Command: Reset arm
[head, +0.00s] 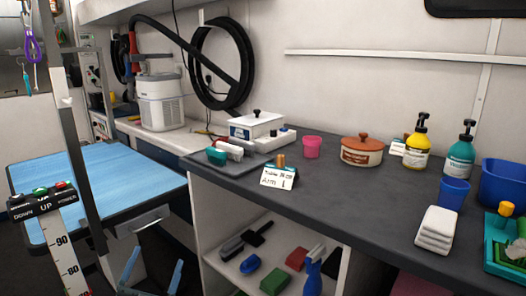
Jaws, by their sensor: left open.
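A dark upright post (72,140), which looks like the grooming arm, rises at the left beside the blue-topped table (120,168). It has a pale clamp-like piece partway up. A white scale strip (62,245) marked 90 and 80 stands at lower left, under a control box (42,203) labelled DOWN, UP and POWER. A small card (278,179) on the dark counter has handwriting; its lower line seems to read "arm" and a mark. My left gripper (155,266) is low at the bottom left, below the table's front edge, its blue fingers apart and empty. My right gripper is out of view.
The dark counter (330,200) holds a pink cup (312,147), a lidded pot (362,151), pump bottles (417,148), folded towels (436,230) and a blue cup (453,193). Brushes and blocks lie on the shelf (225,281) below. Counter space before the pot is clear.

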